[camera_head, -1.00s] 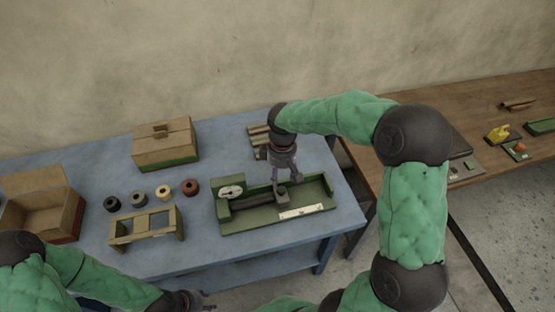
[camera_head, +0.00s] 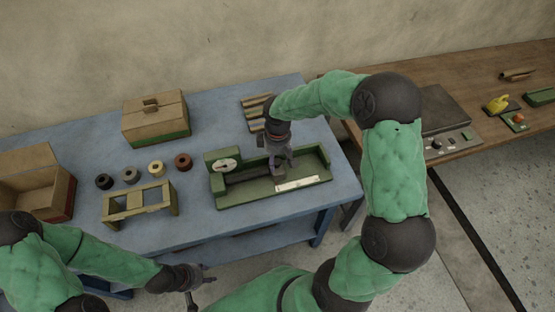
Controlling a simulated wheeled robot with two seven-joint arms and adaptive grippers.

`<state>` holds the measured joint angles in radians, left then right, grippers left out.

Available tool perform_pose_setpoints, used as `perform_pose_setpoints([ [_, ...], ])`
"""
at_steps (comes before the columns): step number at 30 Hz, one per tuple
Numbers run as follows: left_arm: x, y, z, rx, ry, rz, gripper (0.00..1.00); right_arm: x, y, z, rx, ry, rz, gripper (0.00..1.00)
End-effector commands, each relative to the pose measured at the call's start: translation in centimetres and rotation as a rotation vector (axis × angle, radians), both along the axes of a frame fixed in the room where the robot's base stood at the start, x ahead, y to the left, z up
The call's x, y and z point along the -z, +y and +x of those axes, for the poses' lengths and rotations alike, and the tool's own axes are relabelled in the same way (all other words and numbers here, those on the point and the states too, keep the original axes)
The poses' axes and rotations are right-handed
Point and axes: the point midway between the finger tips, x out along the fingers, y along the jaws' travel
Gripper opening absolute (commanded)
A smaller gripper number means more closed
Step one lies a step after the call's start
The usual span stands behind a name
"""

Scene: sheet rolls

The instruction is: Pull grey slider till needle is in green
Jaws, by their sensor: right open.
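The green tray-like fixture (camera_head: 235,200) lies on the blue table. A round white dial (camera_head: 224,165) sits at its back left corner; its needle and coloured zones are too small to read. The grey slider (camera_head: 278,173) is a small block on the dark rail (camera_head: 247,175) inside the fixture. My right gripper (camera_head: 279,166) points down at the slider with its fingers open around or just above it; whether they touch it I cannot tell. My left gripper (camera_head: 203,281) is low at the front, off the table edge, and its jaws are too small to judge.
On the blue table (camera_head: 80,160) are a closed cardboard box (camera_head: 155,117), an open box (camera_head: 35,182), several rolls (camera_head: 130,175), a wooden frame (camera_head: 140,203) and stacked bars (camera_head: 256,110). A brown table (camera_head: 465,90) with a grey device (camera_head: 445,110) stands at right.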

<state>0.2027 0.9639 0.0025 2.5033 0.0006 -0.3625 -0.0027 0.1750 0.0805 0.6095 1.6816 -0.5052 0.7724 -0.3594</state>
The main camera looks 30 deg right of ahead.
Motion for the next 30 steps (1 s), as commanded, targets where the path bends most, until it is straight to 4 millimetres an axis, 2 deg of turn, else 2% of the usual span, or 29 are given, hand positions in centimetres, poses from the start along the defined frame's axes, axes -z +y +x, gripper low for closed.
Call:
perform_pose_setpoints([
  [8,0.0,0.0,0.0,0.0,0.0,0.0,0.4,0.1,0.0,0.0,0.001,0.0,0.0,0.56],
  [11,0.0,0.0,0.0,0.0,0.0,0.0,0.4,0.1,0.0,0.0,0.001,0.0,0.0,0.33],
  [14,0.0,0.0,0.0,0.0,0.0,0.0,0.4,0.1,0.0,0.0,0.001,0.001,0.0,0.05],
  [15,0.0,0.0,0.0,0.0,0.0,0.0,0.4,0.2,0.0,0.0,0.001,0.001,0.0,0.0],
  [22,0.0,0.0,0.0,0.0,0.0,0.0,0.4,0.2,-0.2,-0.2,0.001,0.004,0.0,0.0],
  [30,-0.8,0.0,0.0,0.0,0.0,0.0,0.4,0.2,-3.7,-1.1,0.005,0.007,0.0,0.0],
])
